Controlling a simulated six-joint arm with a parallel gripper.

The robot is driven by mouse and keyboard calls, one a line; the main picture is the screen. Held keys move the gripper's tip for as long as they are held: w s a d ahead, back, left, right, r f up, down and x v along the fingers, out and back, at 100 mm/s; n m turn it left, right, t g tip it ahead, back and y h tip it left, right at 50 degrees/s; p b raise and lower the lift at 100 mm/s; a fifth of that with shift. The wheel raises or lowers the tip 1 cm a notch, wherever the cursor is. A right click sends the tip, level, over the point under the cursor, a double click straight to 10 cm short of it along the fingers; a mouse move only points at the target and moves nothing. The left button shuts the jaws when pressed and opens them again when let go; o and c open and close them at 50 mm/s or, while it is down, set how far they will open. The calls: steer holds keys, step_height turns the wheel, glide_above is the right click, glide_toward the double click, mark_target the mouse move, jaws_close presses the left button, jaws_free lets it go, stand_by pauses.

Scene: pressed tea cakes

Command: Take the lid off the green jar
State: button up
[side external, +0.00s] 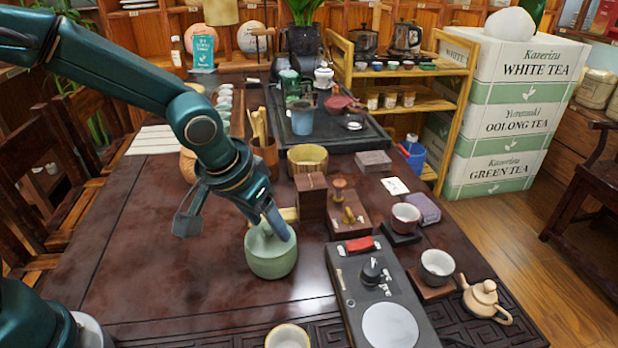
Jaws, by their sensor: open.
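The green jar (270,264) stands upright on the dark table, a squat pale-green pot. Its lid (258,240) is the same green and appears to sit on top of the jar. My gripper (272,228) comes down from the upper left, with its fingers at the lid. One finger shows in front of the right side of the lid; the other is not clearly visible. The gripper is open. I cannot tell whether a finger touches the lid, and the lid's knob, if any, is hidden.
Wooden boxes (311,205) stand close behind and right of the jar. A cup (287,337) is at the front edge. The table left of the jar (160,250) is clear.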

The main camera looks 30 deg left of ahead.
steer(key=shift+c, duration=0.4)
jaws_close()
